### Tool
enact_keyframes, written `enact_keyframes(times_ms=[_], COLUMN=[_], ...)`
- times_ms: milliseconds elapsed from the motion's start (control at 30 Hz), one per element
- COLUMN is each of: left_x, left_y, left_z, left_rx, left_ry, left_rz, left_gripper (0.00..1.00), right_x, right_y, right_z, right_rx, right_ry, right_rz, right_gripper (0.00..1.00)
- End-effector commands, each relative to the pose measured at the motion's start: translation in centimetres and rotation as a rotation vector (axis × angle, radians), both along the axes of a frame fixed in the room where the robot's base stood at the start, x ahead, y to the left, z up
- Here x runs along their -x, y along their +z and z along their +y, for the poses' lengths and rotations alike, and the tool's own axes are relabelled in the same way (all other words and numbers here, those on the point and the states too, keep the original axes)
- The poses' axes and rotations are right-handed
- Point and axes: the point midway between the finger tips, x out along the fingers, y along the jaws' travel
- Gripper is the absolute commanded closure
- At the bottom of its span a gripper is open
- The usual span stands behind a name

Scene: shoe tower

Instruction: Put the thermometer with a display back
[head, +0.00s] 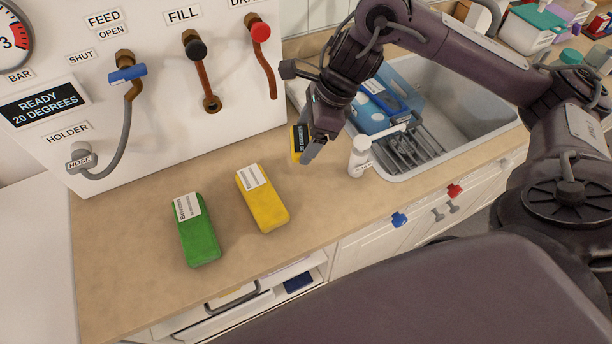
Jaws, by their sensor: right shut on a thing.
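The thermometer with a display (300,139) has a yellow body and a dark display with small light lettering that reads as degrees. My right gripper (309,150) points down over the worktop and is shut on it. The thermometer is upright at the left side of the fingers, and part of it is hidden behind them. I cannot tell whether its lower end touches the worktop. My left gripper is not in view.
A yellow block (263,198) and a green block (196,230) lie on the worktop (130,230). A white panel (150,100) with taps and a hose stands behind.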

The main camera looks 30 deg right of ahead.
Motion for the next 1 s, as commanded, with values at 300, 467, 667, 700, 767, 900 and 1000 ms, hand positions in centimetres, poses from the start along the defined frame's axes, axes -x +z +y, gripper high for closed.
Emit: enact_keyframes(times_ms=[300,467,667,700,767,900,1000], left_x=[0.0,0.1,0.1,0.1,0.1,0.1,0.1], left_y=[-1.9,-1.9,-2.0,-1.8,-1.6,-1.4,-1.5], left_z=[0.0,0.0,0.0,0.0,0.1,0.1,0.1], left_rx=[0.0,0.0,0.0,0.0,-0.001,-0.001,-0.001], left_ry=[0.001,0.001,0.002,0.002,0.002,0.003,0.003], left_rz=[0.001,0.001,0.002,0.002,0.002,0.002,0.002], left_gripper=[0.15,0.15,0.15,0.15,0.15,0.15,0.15], right_x=[0.1,0.1,0.1,0.1,0.1,0.0,0.0], right_y=[-6.9,-9.0,-10.7,-11.2,-12.1,-13.4,-13.5], right_z=[0.2,0.1,0.1,0.1,0.1,0.0,0.0], right_rx=[-0.004,-0.003,-0.002,-0.001,-0.003,0.0,0.0], right_ry=[-0.001,-0.001,-0.002,-0.002,-0.001,-0.002,0.0], right_rz=[0.007,0.004,0.004,0.004,0.004,0.001,-0.001], right_gripper=[0.5,0.5,0.5,0.5,0.5,0.5,0.5])
